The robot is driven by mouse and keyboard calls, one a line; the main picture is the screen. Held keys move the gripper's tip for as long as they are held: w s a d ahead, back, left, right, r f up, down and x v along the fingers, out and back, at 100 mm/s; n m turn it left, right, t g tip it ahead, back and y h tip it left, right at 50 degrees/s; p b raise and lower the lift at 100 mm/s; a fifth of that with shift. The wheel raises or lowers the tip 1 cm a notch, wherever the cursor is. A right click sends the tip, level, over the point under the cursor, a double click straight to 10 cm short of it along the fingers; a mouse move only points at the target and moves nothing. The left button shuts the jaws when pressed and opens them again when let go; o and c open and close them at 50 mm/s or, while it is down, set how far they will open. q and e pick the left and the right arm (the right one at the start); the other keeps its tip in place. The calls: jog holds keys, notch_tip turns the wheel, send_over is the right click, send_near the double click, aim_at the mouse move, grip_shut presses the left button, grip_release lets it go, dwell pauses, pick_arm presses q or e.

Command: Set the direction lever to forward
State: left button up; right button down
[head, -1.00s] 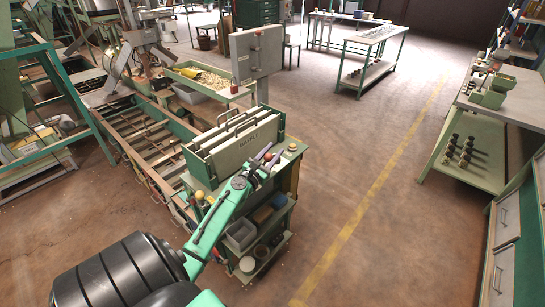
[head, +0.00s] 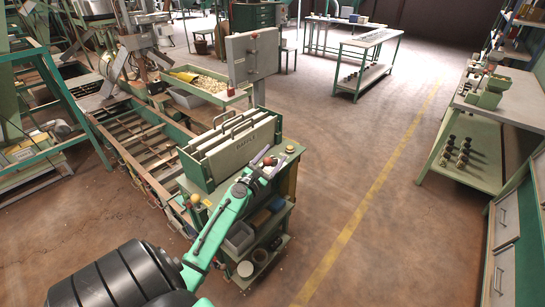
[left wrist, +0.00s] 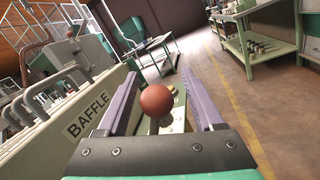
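A lever with a red-brown ball knob (left wrist: 156,100) stands upright on the small panel at the end of the baffle box; the knob also shows in the head view (head: 267,161). My left gripper (left wrist: 158,103) is open, its two purple-grey fingers on either side of the knob, with a gap visible on both sides. In the head view the left gripper (head: 267,160) is at the right end of the baffle box. The lever's lower part and any direction marking cannot be made out. My right gripper is not in view.
The green box labelled BAFFLE (head: 240,150), with upright plates and handles, stands close left of my gripper. A grey control cabinet (head: 252,54) rises behind. Open floor lies to the right.

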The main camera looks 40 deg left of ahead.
pick_arm(q)
jog(key=b+v, duration=0.5)
jog(key=v, duration=0.9)
jog(key=shift+s, duration=0.25)
jog(key=shift+d, duration=0.15)
